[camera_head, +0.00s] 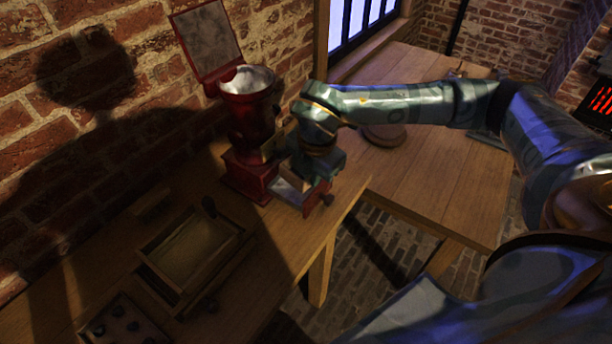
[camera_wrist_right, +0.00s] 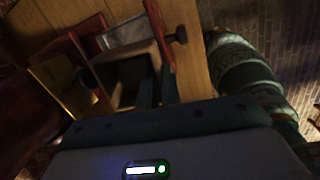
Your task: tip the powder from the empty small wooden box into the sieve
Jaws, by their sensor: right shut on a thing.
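My right gripper (camera_head: 308,172) is low beside the red mill's pulled-out drawer, shut on a small wooden box. In the right wrist view the small wooden box (camera_wrist_right: 138,50) is at the fingers, its inside dark. I cannot tell whether powder is in it. Little of the box shows in the head view, because the gripper covers it. A shallow wooden frame with a dull yellowish bottom, which looks like the sieve (camera_head: 243,238), lies on the bench at the lower left, well apart from the gripper. My left gripper is not in view.
The red mill (camera_head: 246,125) with its metal hopper stands against the brick wall. Its open drawer (camera_head: 314,202) has a red front and dark knob. A dark compartmented tray (camera_head: 122,322) lies at the lower left. Another wooden table (camera_head: 440,170) is at the right, with a round wooden thing (camera_head: 384,137) on it.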

